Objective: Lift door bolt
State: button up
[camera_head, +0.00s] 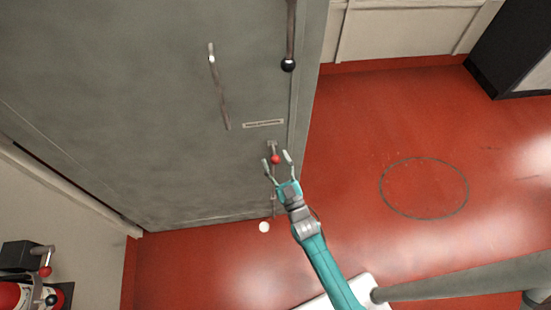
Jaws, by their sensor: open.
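The door bolt (272,147) is low on the grey door (150,110), near its right edge, and has a red knob (276,159). My gripper (277,160) is open, with its two fingers on either side of the red knob in the picture. I cannot tell whether the fingers touch the knob. My gripper's palm hides part of the rod below the knob.
A long handle (220,90) and a lever with a black ball (288,64) are higher on the door. A small white disc (264,227) is by the door's foot. The red floor (340,150) is open to the right. Red-knobbed equipment (25,270) is at lower left.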

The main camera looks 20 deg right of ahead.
aim_at(275, 157)
jog(key=shift+w+r, duration=0.15)
jog(key=shift+w, duration=0.2)
grip_shut()
jog(key=shift+r, duration=2.4)
grip_release()
jog(key=shift+f, duration=0.15)
